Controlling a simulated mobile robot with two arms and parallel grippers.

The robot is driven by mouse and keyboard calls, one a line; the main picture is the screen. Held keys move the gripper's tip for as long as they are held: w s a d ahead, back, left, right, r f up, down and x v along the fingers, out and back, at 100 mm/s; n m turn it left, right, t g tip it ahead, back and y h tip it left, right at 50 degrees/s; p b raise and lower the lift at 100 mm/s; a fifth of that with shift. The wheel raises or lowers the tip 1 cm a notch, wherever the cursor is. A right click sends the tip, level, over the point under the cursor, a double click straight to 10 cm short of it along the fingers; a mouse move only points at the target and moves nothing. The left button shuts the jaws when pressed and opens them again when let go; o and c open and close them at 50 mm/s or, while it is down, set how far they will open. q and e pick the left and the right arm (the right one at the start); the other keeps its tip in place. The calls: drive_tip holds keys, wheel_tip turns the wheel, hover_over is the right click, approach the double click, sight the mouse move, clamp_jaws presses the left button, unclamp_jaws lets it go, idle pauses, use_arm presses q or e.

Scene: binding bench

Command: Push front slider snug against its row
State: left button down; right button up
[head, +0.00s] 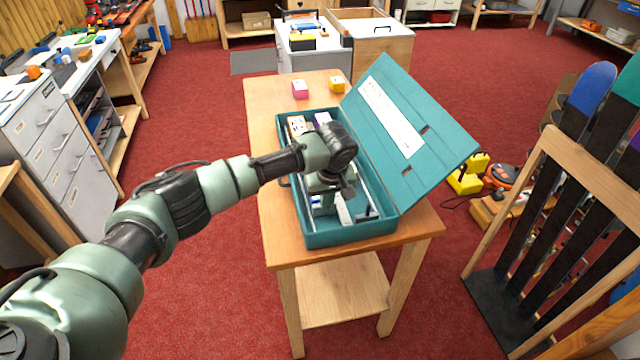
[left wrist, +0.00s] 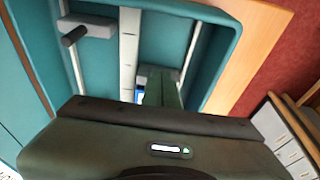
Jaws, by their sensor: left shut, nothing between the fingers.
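The open teal box (head: 350,239) stands on the wooden table, with its lid raised to the right. Inside, near the front end, a grey slider with a black knob (head: 369,213) sits on a thin rail; it also shows at upper left in the left wrist view (left wrist: 92,27). A pale strip (left wrist: 129,50) runs lengthwise beside it. My left gripper (head: 323,204) is shut and empty, pointing down inside the front part of the box, left of the knobbed slider and apart from it. My gripper and wrist hide much of the row behind. My right gripper is not in view.
A pink cube (head: 300,89) and a yellow cube (head: 337,84) sit on the table behind the box. White and purple items (head: 297,125) lie in the box's far end. The raised lid (head: 415,135) bounds the right side. A wooden rack (head: 545,150) stands further right.

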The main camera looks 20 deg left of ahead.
use_arm(q)
drive_tip(key=shift+w+a+b, duration=0.55)
drive_tip(key=shift+w+a, duration=0.1)
drive_tip(key=shift+w, duration=0.35)
drive_tip(key=shift+w+a+b, duration=0.5)
drive_tip(key=shift+w+a, duration=0.15)
drive_tip(key=shift+w, duration=0.3)
drive_tip(key=shift+s+d+r+p, duration=0.2)
drive_tip(key=shift+s+p, duration=0.2)
drive_tip(key=shift+p, duration=0.6)
drive_tip(key=shift+s+d+f+p, duration=0.15)
drive_tip(key=shift+s+d+p, duration=0.15)
drive_tip(key=shift+p, duration=0.1)
wheel_tip(320, 180, up, 11)
drive_tip(key=p, duration=1.1)
drive_tip(key=shift+p, duration=0.35)
drive_tip(key=shift+a+f, duration=0.1)
